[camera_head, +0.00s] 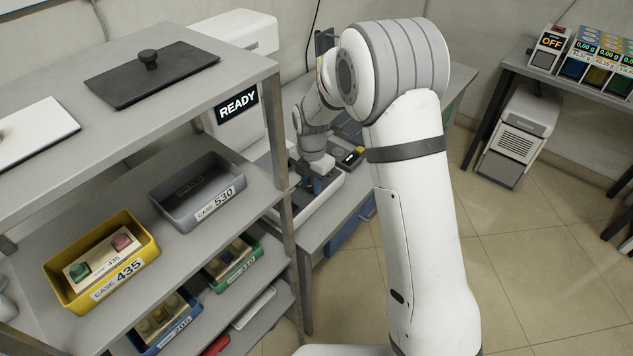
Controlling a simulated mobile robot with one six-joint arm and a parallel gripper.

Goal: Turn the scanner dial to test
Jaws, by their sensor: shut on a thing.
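The white scanner (238,105) stands behind the shelf, with a dark display reading READY. A white-rimmed tray (322,200) lies on the grey bench in front of it. No dial marking or test label can be read. A dark panel (352,157) with a yellow part sits right of my gripper, partly behind my arm.
The grey shelf (150,195) at left holds a yellow bin (68,285) labelled CASE 435, a grey bin (165,208) labelled CASE 530 and several lower bins. A white cabinet (518,140) stands at back right, below a table with an OFF display (552,41).

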